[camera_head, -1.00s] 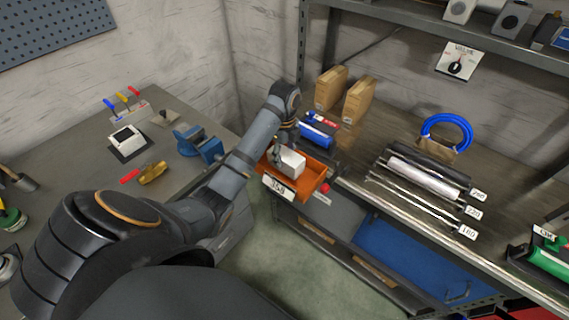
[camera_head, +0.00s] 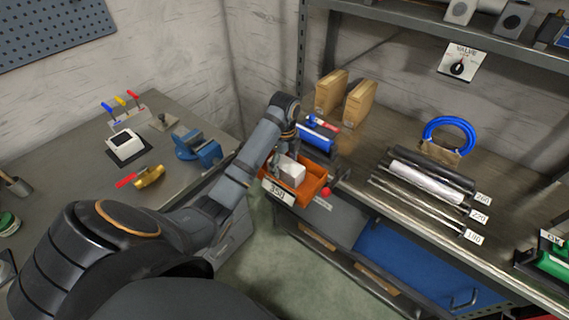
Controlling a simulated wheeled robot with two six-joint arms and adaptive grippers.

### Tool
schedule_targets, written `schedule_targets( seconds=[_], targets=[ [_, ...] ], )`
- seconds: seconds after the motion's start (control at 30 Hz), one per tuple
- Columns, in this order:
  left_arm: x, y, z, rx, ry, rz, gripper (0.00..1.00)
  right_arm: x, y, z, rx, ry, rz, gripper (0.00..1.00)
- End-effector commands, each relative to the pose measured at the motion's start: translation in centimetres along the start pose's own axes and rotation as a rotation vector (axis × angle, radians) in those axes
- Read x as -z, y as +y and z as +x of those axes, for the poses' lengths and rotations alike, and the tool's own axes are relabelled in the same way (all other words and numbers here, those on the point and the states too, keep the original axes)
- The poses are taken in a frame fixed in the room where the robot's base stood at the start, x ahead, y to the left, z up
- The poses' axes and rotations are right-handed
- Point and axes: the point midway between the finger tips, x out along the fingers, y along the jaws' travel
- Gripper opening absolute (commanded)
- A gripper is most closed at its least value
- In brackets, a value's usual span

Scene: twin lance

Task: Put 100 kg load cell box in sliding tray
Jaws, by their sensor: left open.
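A small white box (camera_head: 291,172), likely the load cell box, sits in the orange sliding tray (camera_head: 316,184) on the bench at the picture's centre. The tray carries a white front label. My left gripper (camera_head: 281,157) is at the tray's left side, right beside the box, and is open. Its fingertips are partly hidden by the arm and box. My right gripper does not show.
A blue cylinder (camera_head: 315,139) lies behind the tray, and a red knob (camera_head: 325,192) is at its right. Two cardboard boxes (camera_head: 360,102) stand behind. Labelled rods (camera_head: 425,182) lie to the right. A blue vise (camera_head: 198,147) is on the left bench.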

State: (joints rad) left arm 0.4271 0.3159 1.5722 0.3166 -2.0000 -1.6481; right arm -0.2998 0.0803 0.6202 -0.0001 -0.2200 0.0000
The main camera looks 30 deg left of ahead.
Motion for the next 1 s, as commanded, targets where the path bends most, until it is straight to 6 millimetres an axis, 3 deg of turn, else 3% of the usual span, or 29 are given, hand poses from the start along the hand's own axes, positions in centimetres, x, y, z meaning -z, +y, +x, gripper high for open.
schedule_targets(
  seconds=[0.07, 0.27, 0.63, 0.77, 1.0],
  targets=[
    [0.0, 0.0, -0.5, 0.000, 0.000, 0.000, 0.75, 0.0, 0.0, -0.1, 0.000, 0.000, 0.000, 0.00],
    [0.0, 0.0, -3.5, 0.001, 0.000, 0.000, 0.75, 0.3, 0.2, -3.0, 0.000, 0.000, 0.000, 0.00],
    [0.0, 0.0, -11.4, 0.000, 0.000, 0.000, 0.75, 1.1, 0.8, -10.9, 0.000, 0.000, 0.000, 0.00],
    [0.0, 0.0, -12.4, 0.000, 0.000, 0.000, 0.75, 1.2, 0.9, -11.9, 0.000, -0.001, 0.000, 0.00],
    [0.0, 0.0, -12.2, 0.000, 0.000, 0.000, 0.75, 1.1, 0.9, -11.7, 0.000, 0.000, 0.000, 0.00]
  ],
)
